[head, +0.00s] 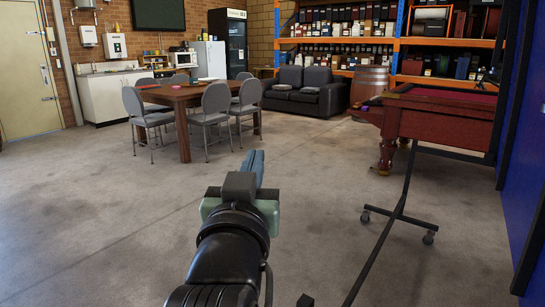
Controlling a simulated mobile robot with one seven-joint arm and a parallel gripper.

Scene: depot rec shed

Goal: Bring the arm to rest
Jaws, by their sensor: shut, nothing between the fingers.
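My gripper (254,163) is at the end of my arm, in the lower middle of the head view. It points away from me over the bare concrete floor. Its blue-grey fingers are together, with nothing held between them. My arm reaches up from the bottom edge of the picture and touches nothing that I can see. The grey gripper body hides the lower part of the fingers.
A wooden table (188,97) with several grey chairs (216,106) stands ahead left. A pool table (440,114) and a wheeled stand (396,214) are on the right. A dark sofa (303,90) and barrel (369,88) are behind. Open floor (110,225) lies left.

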